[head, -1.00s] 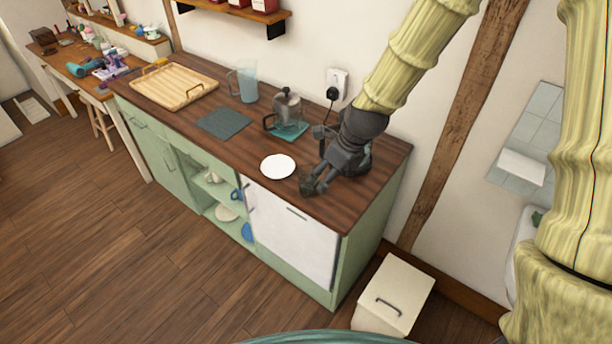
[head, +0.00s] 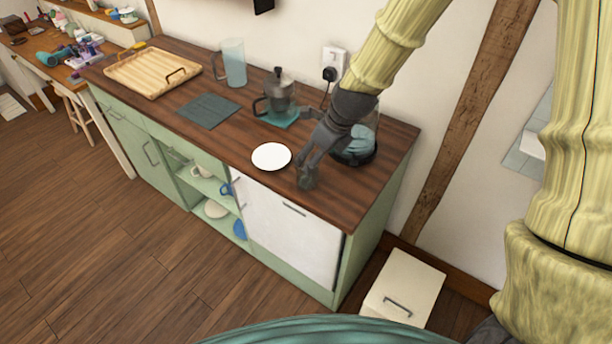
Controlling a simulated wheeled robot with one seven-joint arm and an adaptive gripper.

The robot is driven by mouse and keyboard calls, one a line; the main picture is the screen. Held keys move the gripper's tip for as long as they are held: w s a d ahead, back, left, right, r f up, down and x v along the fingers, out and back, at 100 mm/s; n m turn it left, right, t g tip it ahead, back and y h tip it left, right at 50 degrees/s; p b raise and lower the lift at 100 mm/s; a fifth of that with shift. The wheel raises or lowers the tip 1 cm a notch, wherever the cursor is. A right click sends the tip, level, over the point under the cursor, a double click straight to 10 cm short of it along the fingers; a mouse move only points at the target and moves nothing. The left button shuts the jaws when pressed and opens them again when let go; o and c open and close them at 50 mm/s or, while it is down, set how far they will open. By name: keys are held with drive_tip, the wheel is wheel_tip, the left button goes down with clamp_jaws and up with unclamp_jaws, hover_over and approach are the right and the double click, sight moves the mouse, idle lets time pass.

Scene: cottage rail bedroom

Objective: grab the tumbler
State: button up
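A small, dark, see-through tumbler (head: 307,183) stands on the wooden counter (head: 235,130) near its front edge, right of a white plate. My gripper (head: 308,172) reaches down to it from above and behind, with its fingers at the tumbler's upper part. The fingers overlap the glass and partly hide it. I cannot tell whether they press on it or are only around it. The tumbler looks upright and on the counter.
The white plate (head: 271,156) lies just left of the tumbler. A glass kettle (head: 355,150) stands close behind my gripper, partly hidden. A moka pot (head: 280,92), a dark mat (head: 208,111), a pitcher (head: 234,62) and a wooden tray (head: 153,74) are farther left.

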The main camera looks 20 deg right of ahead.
drive_tip(key=shift+p+x, duration=0.45)
drive_tip(key=shift+x, duration=2.05)
drive_tip(key=shift+w+a+f+p, duration=0.2)
drive_tip(key=shift+w+f+p, duration=0.25)
drive_tip(key=shift+f, duration=0.15)
drive_tip(key=shift+w+a+f+p, duration=0.25)
drive_tip(key=shift+w+f+p, duration=0.15)
drive_tip(key=shift+f, duration=0.2)
drive_tip(key=shift+p+x, duration=0.3)
drive_tip(key=shift+x, duration=0.85)
drive_tip(key=shift+s, duration=0.1)
drive_tip(key=c, duration=1)
